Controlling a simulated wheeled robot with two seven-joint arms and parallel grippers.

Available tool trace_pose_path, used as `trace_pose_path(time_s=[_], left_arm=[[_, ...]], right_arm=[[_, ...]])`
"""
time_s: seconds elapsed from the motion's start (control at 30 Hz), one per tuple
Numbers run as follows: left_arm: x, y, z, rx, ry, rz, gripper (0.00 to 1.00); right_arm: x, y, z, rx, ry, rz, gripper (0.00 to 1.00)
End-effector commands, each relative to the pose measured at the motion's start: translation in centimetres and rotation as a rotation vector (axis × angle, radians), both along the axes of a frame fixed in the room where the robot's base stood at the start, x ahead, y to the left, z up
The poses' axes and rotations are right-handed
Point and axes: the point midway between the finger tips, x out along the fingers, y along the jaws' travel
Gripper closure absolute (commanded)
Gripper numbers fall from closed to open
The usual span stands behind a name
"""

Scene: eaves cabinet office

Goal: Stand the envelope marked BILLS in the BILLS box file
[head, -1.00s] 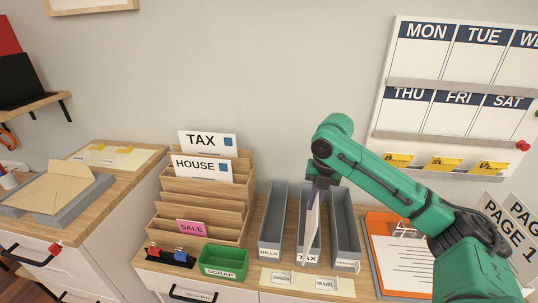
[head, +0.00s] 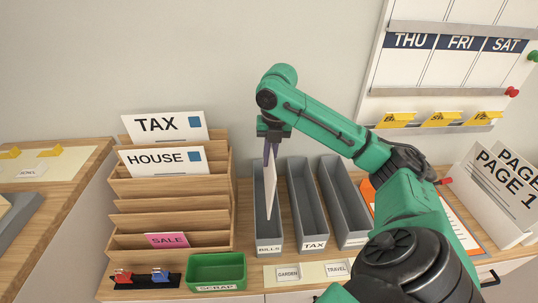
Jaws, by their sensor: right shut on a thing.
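The white envelope (head: 270,187) is held upright, nearly edge-on, so I cannot read any marking on it. My right gripper (head: 271,152) is shut on its top edge. The envelope hangs over the grey box file labelled BILLS (head: 269,249), lined up along its length. Its lower part overlaps the box's opening in the picture; I cannot tell how far it is inside or whether it touches the bottom. My left gripper is not in view.
Right of the BILLS box stand the TAX box file (head: 315,244) and another grey box file (head: 343,200), both looking empty. Left is a wooden sorter (head: 172,206) with TAX and HOUSE envelopes and a SALE card. A green SCRAP tray (head: 217,270) is in front.

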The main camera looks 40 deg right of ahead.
Motion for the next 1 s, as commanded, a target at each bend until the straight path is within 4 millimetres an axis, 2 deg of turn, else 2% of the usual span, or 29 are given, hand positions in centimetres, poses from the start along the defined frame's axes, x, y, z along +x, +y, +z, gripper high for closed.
trace_pose_path(time_s=[0.03,0.13,0.23,0.53,1.0], left_arm=[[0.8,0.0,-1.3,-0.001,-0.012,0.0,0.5],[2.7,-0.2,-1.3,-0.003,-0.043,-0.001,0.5],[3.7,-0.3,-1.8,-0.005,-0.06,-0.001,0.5],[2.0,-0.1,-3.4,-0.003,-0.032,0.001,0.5],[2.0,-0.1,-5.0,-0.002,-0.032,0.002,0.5]], right_arm=[[0.0,0.0,-1.2,0.0,-0.001,0.0,1.0],[0.0,0.0,-2.1,0.0,0.001,-0.001,1.0],[0.0,0.0,-3.3,-0.001,0.001,-0.001,1.0],[0.0,0.0,-7.0,0.0,0.002,-0.001,1.0],[0.0,0.0,-12.2,0.001,0.001,-0.002,1.0]])
